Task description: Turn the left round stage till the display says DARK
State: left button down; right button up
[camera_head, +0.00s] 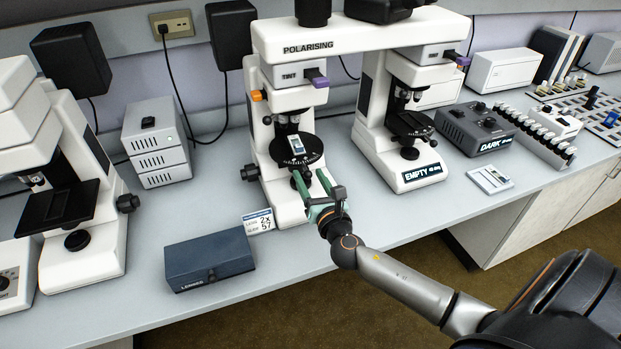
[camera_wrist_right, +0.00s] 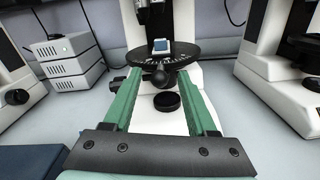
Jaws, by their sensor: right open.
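The left round stage (camera_head: 309,159) is a black disc with white marks on the polarising microscope (camera_head: 284,205); it also shows in the right wrist view (camera_wrist_right: 190,56). A slide (camera_head: 297,144) lies on it. My right gripper (camera_head: 309,177) is open, with its green fingers pointing at the stage from the front. In the right wrist view, the fingers (camera_wrist_right: 157,84) stand apart with a black knob between them, below the disc. I cannot tell whether they touch anything. One display (camera_head: 422,172) reads EMPTY; a grey box's panel (camera_head: 494,144) reads DARK. My left gripper is not in view.
A second round stage (camera_head: 418,124) is on the right-hand stand. A card (camera_head: 257,221) and a dark blue case (camera_head: 210,259) are left of my right gripper. Another microscope (camera_head: 92,240) stands at the left.

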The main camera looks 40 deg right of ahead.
jog(key=b+v, duration=0.1)
jog(key=v, duration=1.1)
jog(key=shift+s, duration=0.25)
jog(key=shift+a, duration=0.1)
jog(key=s+a+f+m+g+y+p, duration=0.1)
jog(key=s+a+f+m+g, duration=0.15)
jog(key=f+m, duration=0.35)
jog(key=s+a+f+m+g+y+p, duration=0.1)
jog(key=s+a+f+m+g+y, duration=0.15)
jog(key=f+m, duration=0.35)
jog(key=s+a+f+m+g+y, duration=0.3)
jog(key=s+a+f+m, duration=0.4)
jog(key=m, duration=0.9)
jog(key=shift+s+a+f+m+p, duration=0.15)
jog(key=shift+s+a+m+p, duration=0.3)
jog(key=shift+a, duration=0.65)
